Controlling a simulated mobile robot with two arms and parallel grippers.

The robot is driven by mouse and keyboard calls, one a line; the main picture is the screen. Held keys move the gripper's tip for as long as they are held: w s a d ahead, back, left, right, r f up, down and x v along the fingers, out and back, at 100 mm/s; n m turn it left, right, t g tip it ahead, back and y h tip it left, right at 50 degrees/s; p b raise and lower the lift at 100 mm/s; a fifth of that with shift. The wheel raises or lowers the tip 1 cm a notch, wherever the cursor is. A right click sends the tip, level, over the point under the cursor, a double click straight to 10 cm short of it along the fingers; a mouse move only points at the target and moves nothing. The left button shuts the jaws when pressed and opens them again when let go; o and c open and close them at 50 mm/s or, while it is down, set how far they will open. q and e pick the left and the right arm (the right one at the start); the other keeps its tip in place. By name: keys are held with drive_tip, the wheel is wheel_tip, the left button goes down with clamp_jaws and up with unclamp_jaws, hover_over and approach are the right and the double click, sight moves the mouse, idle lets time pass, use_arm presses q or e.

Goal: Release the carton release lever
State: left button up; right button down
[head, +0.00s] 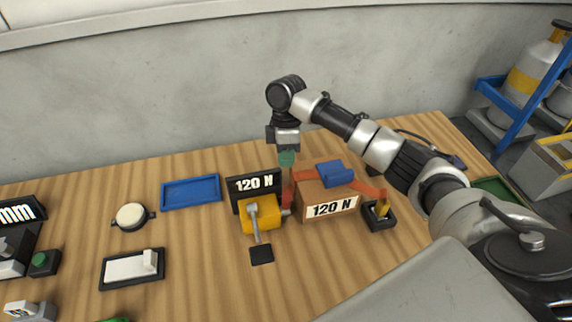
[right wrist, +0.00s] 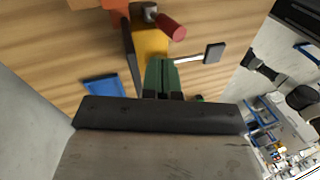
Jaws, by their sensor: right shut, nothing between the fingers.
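The yellow ratchet block (head: 261,215) stands in front of a black "120 N" sign (head: 254,184). A silver lever (head: 255,226) with a black end pad (head: 261,254) extends from it; the lever also shows in the right wrist view (right wrist: 192,58). A red grip (head: 287,199) sits at the block's right side and shows in the wrist view (right wrist: 171,27). The brown carton (head: 330,206), under an orange strap with a blue piece (head: 335,173) on top, is just to the right. My right gripper (head: 286,160), with green fingertips, is shut and empty above and behind the block. My left gripper is out of view.
A blue tray (head: 190,192) lies left of the sign. A round white-topped device (head: 131,216) and a black plate with a white block (head: 132,268) are farther left. Bare wood lies in front.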

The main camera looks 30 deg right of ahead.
sight(286, 205)
drive_tip(key=p+x, duration=0.1)
drive_tip(key=x, duration=0.7)
drive_tip(key=shift+f+p, duration=0.25)
drive_tip(key=shift+p, duration=0.1)
